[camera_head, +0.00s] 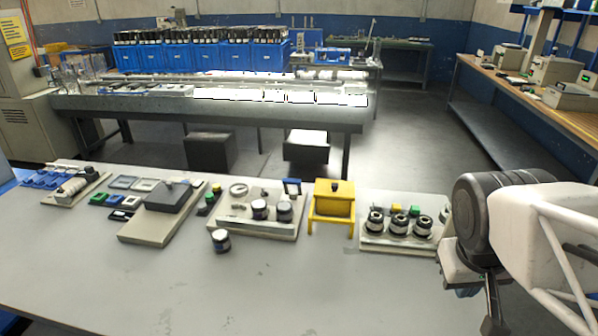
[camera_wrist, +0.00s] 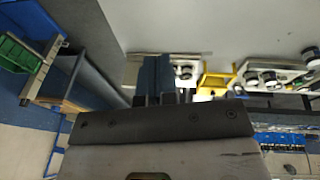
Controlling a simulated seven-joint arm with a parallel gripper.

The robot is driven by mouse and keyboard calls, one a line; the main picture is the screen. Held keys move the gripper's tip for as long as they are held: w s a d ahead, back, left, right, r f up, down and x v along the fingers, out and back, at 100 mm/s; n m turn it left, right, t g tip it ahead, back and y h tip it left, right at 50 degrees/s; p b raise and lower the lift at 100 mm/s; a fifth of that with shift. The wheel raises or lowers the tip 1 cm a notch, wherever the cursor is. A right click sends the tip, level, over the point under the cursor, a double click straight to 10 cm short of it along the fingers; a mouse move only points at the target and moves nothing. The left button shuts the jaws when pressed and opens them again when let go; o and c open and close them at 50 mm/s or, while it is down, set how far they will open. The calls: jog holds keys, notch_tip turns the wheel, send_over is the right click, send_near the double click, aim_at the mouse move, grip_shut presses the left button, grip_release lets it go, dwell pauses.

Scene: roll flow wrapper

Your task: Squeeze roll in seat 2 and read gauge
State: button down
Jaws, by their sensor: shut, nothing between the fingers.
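A pale board (camera_head: 372,243) at the right of the table holds three dark rolls with light tops in a row: a left one (camera_head: 374,222), a middle one (camera_head: 398,226) and a right one (camera_head: 422,227). No seat numbers are legible. A second board (camera_head: 228,226) left of the yellow stand holds two rolls (camera_head: 259,210) and a round, pale, dial-like part (camera_head: 238,189), whose reading is too small to tell. My gripper (camera_head: 492,318) is at the lower right, right of the rolls and apart from them. It is shut and empty, and in the wrist view its fingers (camera_wrist: 165,75) point towards the table.
A yellow stand (camera_head: 331,207) stands between the two boards. A loose roll (camera_head: 220,241) stands in front of the left board. A grey device (camera_head: 170,196) on a pale base and small trays are farther left. The table front is clear.

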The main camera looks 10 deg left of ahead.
jog(key=w+a+f+n+t+h, duration=0.2)
jog(key=w+a+n, duration=0.3)
jog(key=w, duration=0.4)
jog(key=w+a+f+n+t+h, duration=0.1)
jog(key=w+a+n+t+h, duration=0.15)
jog(key=w+n, duration=0.6)
jog(key=w+a+f+n+t+h, duration=0.15)
jog(key=w+a+n, duration=0.25)
jog(key=w, duration=0.7)
jog(key=w+a+f+n+t+y, duration=0.1)
jog(key=w+a+f+n+y, duration=0.1)
jog(key=a, duration=0.7)
jog(key=w+a+f+n+t+y, duration=0.2)
jog(key=w+a+f+n, duration=0.2)
jog(key=a+f+n, duration=0.3)
jog(key=w+a+f+n+t+y, duration=0.2)
jog(key=a+n, duration=0.6)
jog(key=a, duration=0.5)
jog(key=shift+w+f+y, duration=0.3)
jog(key=shift+w+f, duration=0.2)
jog(key=shift+f, duration=0.35)
jog(key=shift+w+f+y, duration=0.3)
jog(key=shift+w+f, duration=0.2)
jog(key=shift+f, duration=0.35)
